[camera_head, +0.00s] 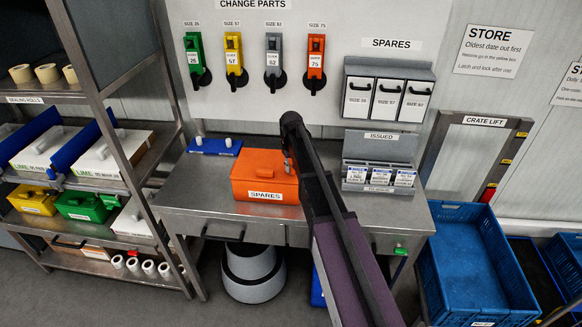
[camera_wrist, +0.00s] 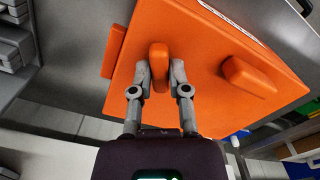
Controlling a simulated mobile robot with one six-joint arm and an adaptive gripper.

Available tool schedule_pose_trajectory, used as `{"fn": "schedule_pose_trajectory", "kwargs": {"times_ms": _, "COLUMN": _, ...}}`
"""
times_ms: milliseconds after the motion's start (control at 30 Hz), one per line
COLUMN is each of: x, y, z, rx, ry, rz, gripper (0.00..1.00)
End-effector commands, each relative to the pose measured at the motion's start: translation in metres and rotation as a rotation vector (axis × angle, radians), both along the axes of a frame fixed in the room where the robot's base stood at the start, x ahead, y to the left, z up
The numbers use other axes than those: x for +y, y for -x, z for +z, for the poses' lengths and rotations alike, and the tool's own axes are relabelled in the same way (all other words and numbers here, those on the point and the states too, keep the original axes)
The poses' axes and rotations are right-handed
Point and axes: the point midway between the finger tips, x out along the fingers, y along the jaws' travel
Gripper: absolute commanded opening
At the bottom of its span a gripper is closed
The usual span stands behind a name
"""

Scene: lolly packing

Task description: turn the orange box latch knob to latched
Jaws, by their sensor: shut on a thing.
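The orange box (camera_head: 262,170) stands on the steel table with its lid shut and a "SPARES" label on its front. In the wrist view the box (camera_wrist: 205,60) fills the middle. Its latch knob (camera_wrist: 159,58) is an orange elongated piece near the box edge, lying nearly upright in that picture. My gripper (camera_wrist: 160,78) is shut on the knob, with one finger on each side of it. In the head view my arm covers the box's right end, so the knob is hidden there. A second orange piece, a handle (camera_wrist: 248,77), sits on the lid to the right.
The issued rack (camera_head: 379,176) stands right of my arm. Change parts (camera_head: 273,62) hang on the wall. A blue crate (camera_head: 474,262) stands at right. The table's front left is clear.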

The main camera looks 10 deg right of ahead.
Motion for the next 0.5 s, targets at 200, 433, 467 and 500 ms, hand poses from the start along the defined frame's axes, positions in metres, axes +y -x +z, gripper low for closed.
{"fn": "schedule_pose_trajectory", "kwargs": {"times_ms": 200, "x": 0.0000, "y": 0.0000, "z": -0.0001, "rx": 0.000, "ry": 0.000, "rz": 0.207, "gripper": 0.00}}
{"fn": "schedule_pose_trajectory", "kwargs": {"times_ms": 433, "x": -0.0001, "y": 0.0000, "z": -0.0001, "rx": 0.000, "ry": 0.000, "rz": 0.425, "gripper": 0.00}}
{"fn": "schedule_pose_trajectory", "kwargs": {"times_ms": 467, "x": -0.0001, "y": 0.0000, "z": -0.0001, "rx": 0.000, "ry": 0.000, "rz": 0.454, "gripper": 0.00}}
{"fn": "schedule_pose_trajectory", "kwargs": {"times_ms": 500, "x": -0.0001, "y": 0.0000, "z": -0.0001, "rx": 0.000, "ry": 0.000, "rz": 0.491, "gripper": 0.00}}
